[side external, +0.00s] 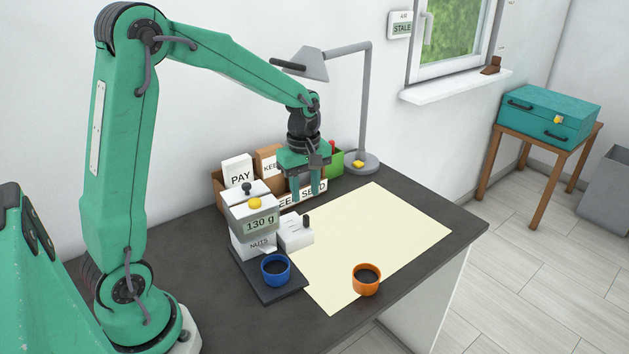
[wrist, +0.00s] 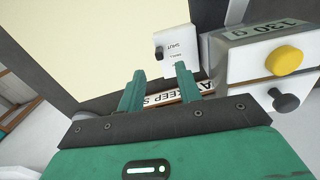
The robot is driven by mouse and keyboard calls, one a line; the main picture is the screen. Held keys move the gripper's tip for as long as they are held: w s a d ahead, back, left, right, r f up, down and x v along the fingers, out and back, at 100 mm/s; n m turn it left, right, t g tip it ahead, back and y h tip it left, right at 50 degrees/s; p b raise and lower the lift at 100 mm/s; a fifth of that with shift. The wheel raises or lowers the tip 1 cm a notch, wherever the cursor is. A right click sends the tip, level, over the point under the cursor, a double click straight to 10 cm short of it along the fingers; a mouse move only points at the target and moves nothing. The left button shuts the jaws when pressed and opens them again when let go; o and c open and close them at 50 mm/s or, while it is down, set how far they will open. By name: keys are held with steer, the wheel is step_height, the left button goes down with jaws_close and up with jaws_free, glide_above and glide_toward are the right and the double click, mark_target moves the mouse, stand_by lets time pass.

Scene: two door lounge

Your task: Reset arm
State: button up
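My gripper (side external: 306,194) hangs from the green arm, fingers pointing down, above the back of the dark desk near the sorting box. Its two green fingers stand apart with nothing between them. In the wrist view, my gripper (wrist: 160,72) also shows its fingers spread and empty. The arm is bent, with its upper link reaching out to the right over the desk.
A dispenser (side external: 252,242) reading 130 g, labelled NUTS, stands left of my gripper, with a blue cup (side external: 275,269) before it. An orange cup (side external: 366,280) stands on the cream mat (side external: 385,228). A grey lamp (side external: 366,110) rises behind. The mat's middle is clear.

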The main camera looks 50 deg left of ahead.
steer(key=s+d+r+m+t, duration=0.2)
steer(key=s+d+r+m, duration=0.2)
steer(key=s+m, duration=0.4)
steer(key=s+d+r+m+t, duration=0.3)
steer(key=s+r+m, duration=0.4)
steer(key=s, duration=0.3)
steer(key=shift+s+d+r+m, duration=0.2)
steer(key=shift+d+m, duration=0.2)
steer(key=shift+m, duration=0.4)
